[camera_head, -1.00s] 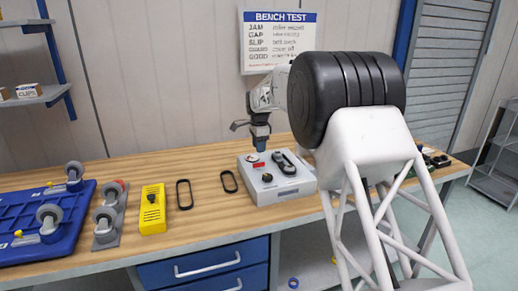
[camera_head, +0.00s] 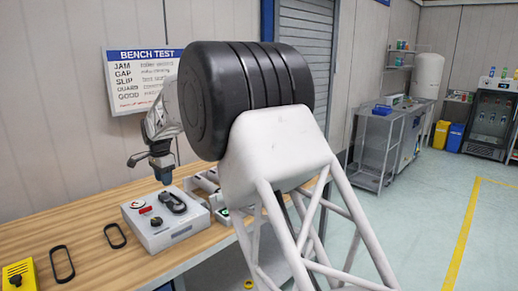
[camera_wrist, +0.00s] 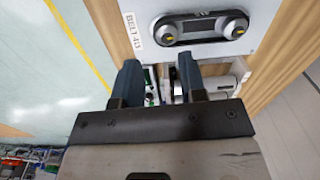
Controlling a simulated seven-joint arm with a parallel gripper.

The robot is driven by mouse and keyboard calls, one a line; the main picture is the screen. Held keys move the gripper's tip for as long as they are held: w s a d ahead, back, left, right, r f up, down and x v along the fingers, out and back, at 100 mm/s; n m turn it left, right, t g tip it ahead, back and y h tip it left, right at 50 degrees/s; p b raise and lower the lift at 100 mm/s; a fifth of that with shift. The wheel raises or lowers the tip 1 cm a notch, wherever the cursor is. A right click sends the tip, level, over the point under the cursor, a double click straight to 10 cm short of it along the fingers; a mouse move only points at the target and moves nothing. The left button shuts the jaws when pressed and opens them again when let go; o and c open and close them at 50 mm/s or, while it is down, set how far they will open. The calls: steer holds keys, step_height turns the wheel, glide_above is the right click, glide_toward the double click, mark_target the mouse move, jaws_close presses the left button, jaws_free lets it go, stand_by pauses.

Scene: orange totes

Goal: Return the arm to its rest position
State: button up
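My gripper (camera_head: 162,176) hangs above the grey test box (camera_head: 180,236), apart from it. In the wrist view, the two dark fingers of my gripper (camera_wrist: 160,82) are spread with nothing held between them. The box also shows in the wrist view (camera_wrist: 265,50), with a label and a dark belt (camera_wrist: 203,14) looped around two yellow-centred pulleys. In the head view the box top carries the belt loop (camera_head: 173,203), a red part and a black knob. My upper arm hides part of the bench behind it.
Two loose black belts (camera_head: 115,236) and a yellow device (camera_head: 19,274) lie on the wooden bench (camera_head: 90,262) to the left. Small parts (camera_head: 203,187) sit right of the box. A metal cart (camera_head: 376,140) stands farther right, with open floor before it.

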steer(key=s+d+r+n, duration=0.1)
steer(key=s+d+r, duration=0.3)
steer(key=s+d, duration=0.55)
steer(key=s+d+r+n+t, duration=0.15)
steer(key=s+d+r, duration=0.25)
steer(key=d, duration=1)
steer(key=s+d+r+n, duration=0.2)
steer(key=s+d+r, duration=0.2)
steer(key=s+d, duration=0.55)
steer(key=s+d+f+n, duration=0.1)
steer(key=s+d+f, duration=0.2)
steer(key=s+d, duration=0.3)
steer(key=s+d+f+n, duration=0.1)
steer(key=s+d+f, duration=0.2)
steer(key=s+d, duration=0.4)
steer(key=s+d+f+n, duration=0.1)
steer(key=s+d+f, duration=0.2)
steer(key=s+d, duration=0.4)
steer(key=s, duration=0.9)
steer(key=shift+s+f+t, duration=0.15)
steer(key=shift+s+t, duration=0.15)
steer(key=shift+t, duration=0.05)
steer(key=shift+d+n, duration=0.1)
steer(key=shift+n, duration=0.15)
